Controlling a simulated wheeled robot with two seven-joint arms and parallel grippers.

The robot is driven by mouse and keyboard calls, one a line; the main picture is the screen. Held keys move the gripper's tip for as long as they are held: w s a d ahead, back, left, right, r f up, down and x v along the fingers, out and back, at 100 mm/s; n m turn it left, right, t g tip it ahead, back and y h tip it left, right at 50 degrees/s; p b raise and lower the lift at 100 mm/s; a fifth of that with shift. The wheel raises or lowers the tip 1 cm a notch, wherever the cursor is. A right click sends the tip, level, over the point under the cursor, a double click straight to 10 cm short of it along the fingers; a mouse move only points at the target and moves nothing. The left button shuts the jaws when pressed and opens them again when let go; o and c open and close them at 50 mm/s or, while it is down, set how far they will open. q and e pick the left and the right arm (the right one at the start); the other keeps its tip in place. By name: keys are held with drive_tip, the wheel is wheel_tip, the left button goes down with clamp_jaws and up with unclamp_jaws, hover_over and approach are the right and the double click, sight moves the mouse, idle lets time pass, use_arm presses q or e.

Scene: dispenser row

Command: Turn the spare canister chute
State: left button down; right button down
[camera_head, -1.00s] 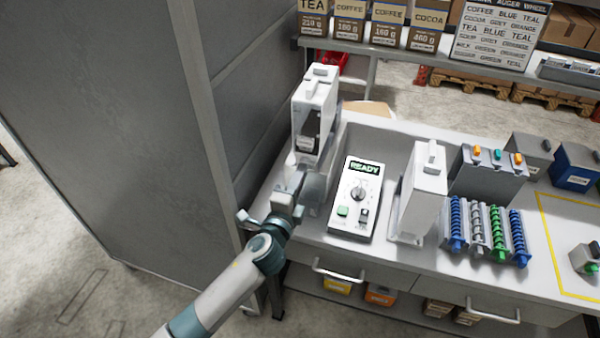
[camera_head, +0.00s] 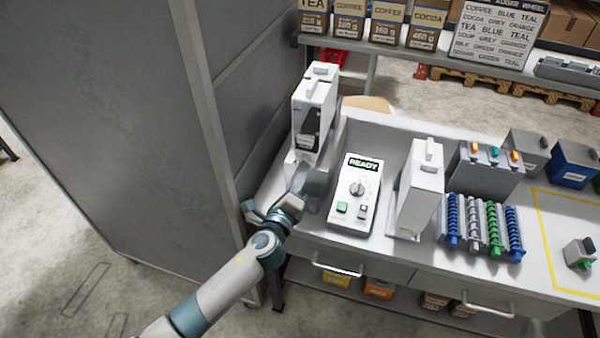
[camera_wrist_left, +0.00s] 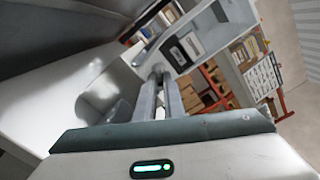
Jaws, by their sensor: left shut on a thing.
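A tall white canister (camera_head: 315,105) with a dark window stands at the left end of the counter. My left gripper (camera_head: 301,178) is at the lower front of this canister, shut on a small part there that I take to be its chute. The fingers largely hide that part, so its angle is unclear. In the left wrist view the two fingers (camera_wrist_left: 166,92) are close together, with a small grey piece at their tips. A second white canister (camera_head: 420,190) stands farther right. My right gripper is not in view.
A control box (camera_head: 354,195) reading READY stands just right of my gripper. Blue, grey and green augers (camera_head: 476,228) lie farther right, before a grey bin (camera_head: 485,178). A tall grey panel (camera_head: 110,130) is close on the left. The floor before the counter is clear.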

use_arm(q)
drive_tip(key=c, duration=1.8)
unclamp_jaws()
drive_tip(key=shift+c, duration=0.2)
drive_tip(key=shift+s, duration=0.1)
drive_tip(key=b+v, duration=0.5)
drive_tip(key=v, duration=1.2)
